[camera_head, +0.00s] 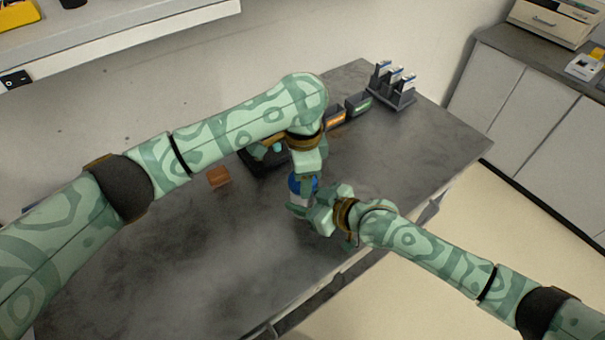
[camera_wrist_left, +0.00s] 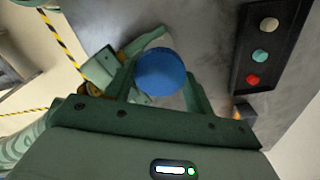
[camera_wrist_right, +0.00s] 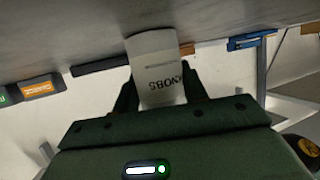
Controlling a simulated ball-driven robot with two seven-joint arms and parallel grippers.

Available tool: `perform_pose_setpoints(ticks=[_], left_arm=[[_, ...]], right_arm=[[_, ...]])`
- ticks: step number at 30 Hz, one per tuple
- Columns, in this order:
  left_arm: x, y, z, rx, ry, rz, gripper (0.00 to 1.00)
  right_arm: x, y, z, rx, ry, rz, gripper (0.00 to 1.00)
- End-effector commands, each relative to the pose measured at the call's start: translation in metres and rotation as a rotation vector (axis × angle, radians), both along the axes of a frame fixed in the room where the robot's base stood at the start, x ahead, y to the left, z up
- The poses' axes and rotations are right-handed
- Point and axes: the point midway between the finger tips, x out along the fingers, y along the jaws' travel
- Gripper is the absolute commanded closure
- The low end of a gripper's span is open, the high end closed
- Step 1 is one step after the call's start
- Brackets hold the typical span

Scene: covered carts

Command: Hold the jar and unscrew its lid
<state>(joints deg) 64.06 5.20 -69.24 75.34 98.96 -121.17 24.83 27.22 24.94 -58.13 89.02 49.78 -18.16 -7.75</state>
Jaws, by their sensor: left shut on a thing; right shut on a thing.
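The jar has a round blue lid (camera_wrist_left: 160,73), which also shows in the head view (camera_head: 301,184). My left gripper (camera_head: 304,174) reaches down from above and is shut on the lid, one finger at each side of it in the left wrist view. The jar's pale body (camera_wrist_right: 157,62) carries a label reading KNOBS, upside down in the right wrist view. My right gripper (camera_head: 311,210) comes from the right and is shut on the jar body below the lid. In the head view the grippers hide most of the jar.
A dark tray (camera_wrist_left: 247,84) with red, green and white knobs lies beside the jar on the grey table (camera_head: 190,245). A brown block (camera_head: 218,176) lies left of it. Labelled bins (camera_head: 358,103) and a rack (camera_head: 404,99) stand at the back. The front left tabletop is clear.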

Motion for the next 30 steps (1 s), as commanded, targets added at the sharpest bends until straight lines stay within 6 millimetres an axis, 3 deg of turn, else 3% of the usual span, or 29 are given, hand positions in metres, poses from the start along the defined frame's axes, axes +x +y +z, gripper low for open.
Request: perform_pose_setpoints(ticks=[7,15,16,18,30], left_arm=[[0.001,0.000,0.033,0.000,-0.004,-0.001,0.74],[0.000,0.000,0.038,0.000,-0.001,0.000,0.74],[0.000,0.000,0.038,0.000,-0.001,0.000,0.74],[0.000,0.000,0.038,0.000,-0.001,0.000,0.74],[0.000,0.000,0.042,-0.001,-0.002,0.000,0.74]], right_arm=[[0.000,0.000,0.000,-0.001,0.001,0.000,1.00],[0.000,0.000,0.000,0.000,0.000,0.000,1.00],[0.000,0.000,0.000,0.000,0.000,0.000,0.54],[0.000,0.000,0.000,0.000,0.000,0.000,0.35],[-0.005,-0.007,0.004,-0.001,0.000,-0.001,0.32]])
